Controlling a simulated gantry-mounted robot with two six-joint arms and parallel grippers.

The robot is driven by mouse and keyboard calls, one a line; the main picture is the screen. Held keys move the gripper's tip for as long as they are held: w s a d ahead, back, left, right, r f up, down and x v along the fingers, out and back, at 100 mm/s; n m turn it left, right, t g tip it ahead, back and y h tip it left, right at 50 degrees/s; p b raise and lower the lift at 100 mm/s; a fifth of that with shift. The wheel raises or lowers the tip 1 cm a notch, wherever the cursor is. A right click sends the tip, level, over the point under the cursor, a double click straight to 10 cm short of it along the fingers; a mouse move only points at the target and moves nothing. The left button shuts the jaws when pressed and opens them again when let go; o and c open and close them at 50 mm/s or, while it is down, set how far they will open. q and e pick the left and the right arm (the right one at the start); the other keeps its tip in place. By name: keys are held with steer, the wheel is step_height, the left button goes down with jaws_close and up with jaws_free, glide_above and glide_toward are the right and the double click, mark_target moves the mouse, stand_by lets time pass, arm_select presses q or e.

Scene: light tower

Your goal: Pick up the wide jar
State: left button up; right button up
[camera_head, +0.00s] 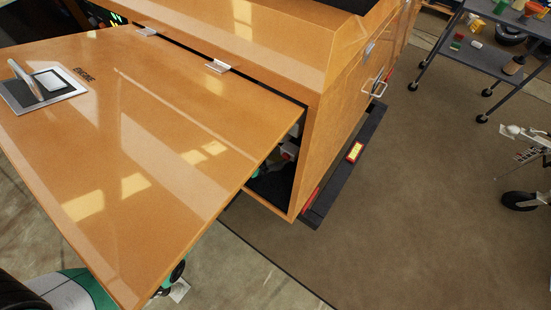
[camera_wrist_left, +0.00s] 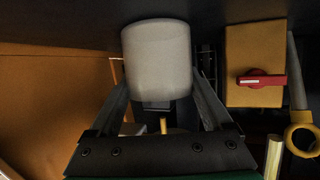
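A pale grey-white cylinder, which looks like the wide jar (camera_wrist_left: 157,62), fills the upper middle of the left wrist view. My left gripper (camera_wrist_left: 158,85) has its two dark fingers spread, one along each side of the jar's lower part. I cannot tell whether the fingers press on it or leave a small gap. In the head view the jar and the left gripper are hidden under the raised orange panel (camera_head: 150,130). My right gripper is in neither view.
In the left wrist view a tan box with a red handle (camera_wrist_left: 262,80) stands right of the jar, beside a yellow-handled tool (camera_wrist_left: 300,138). In the head view, the orange cabinet's dark opening (camera_head: 278,178) shows below the panel. A wheeled cart (camera_head: 490,58) stands upper right.

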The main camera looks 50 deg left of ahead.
arm_select(q)
steer(key=c, duration=0.8)
steer(key=shift+r, duration=0.15)
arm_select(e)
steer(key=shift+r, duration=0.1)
